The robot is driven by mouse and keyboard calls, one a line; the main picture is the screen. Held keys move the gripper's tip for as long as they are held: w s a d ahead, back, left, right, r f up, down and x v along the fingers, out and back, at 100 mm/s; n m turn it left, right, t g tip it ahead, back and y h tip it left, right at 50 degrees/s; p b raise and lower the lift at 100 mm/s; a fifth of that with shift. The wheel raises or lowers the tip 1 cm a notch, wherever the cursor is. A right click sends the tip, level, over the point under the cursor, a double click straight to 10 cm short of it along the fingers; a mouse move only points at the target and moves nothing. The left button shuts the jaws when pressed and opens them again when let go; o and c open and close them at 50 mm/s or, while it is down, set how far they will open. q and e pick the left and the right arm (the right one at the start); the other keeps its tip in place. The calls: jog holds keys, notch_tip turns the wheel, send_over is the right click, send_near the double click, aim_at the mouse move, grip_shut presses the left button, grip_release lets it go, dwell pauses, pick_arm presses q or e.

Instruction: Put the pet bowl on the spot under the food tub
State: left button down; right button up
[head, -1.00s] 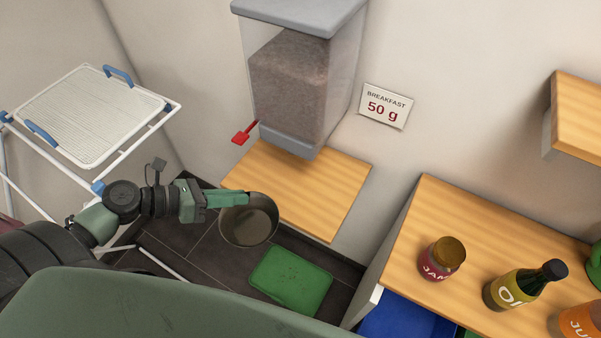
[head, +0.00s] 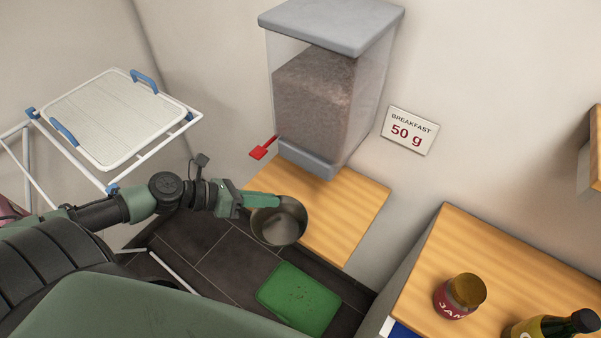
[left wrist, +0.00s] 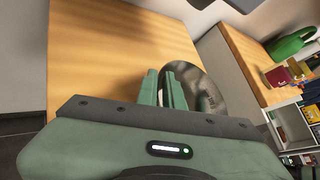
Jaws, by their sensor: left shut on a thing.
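The food tub (head: 315,95), a clear bin of brown kibble with a grey lid and a red lever (head: 263,148), hangs on the wall above a wooden shelf (head: 345,215). My left gripper (head: 262,200) is shut on the rim of the grey metal pet bowl (head: 279,222). The bowl is at the shelf's front left edge, in front of the tub; I cannot tell whether it touches the shelf. In the left wrist view the bowl (left wrist: 208,92) is beyond my fingers (left wrist: 165,88), beside the wooden surface. The spot under the tub is partly hidden by the tub. My right gripper is not in view.
A sign (head: 410,131) reads "BREAKFAST 50 g". A green mat (head: 299,298) lies on the dark floor. A drying rack with a white tray (head: 112,118) stands left. A wooden counter at right holds a jam jar (head: 460,296) and a bottle (head: 550,328). The shelf's right part is bare.

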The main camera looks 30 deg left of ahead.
pick_arm(q)
jog(key=w, duration=0.3)
jog(key=w+d, duration=0.1)
jog(key=w, duration=0.6)
jog(key=shift+d+r, duration=0.1)
jog(key=shift+d, duration=0.1)
jog(key=w, duration=0.3)
jog(key=shift+d+f+p, duration=0.25)
jog(key=shift+f+p, duration=0.05)
jog(key=shift+f, duration=0.1)
jog(key=shift+w+f, duration=0.1)
jog(key=shift+f, duration=0.3)
jog(key=c, duration=2)
grip_release()
jog(key=shift+f, duration=0.2)
jog(key=o, duration=0.5)
jog(key=shift+c, duration=0.2)
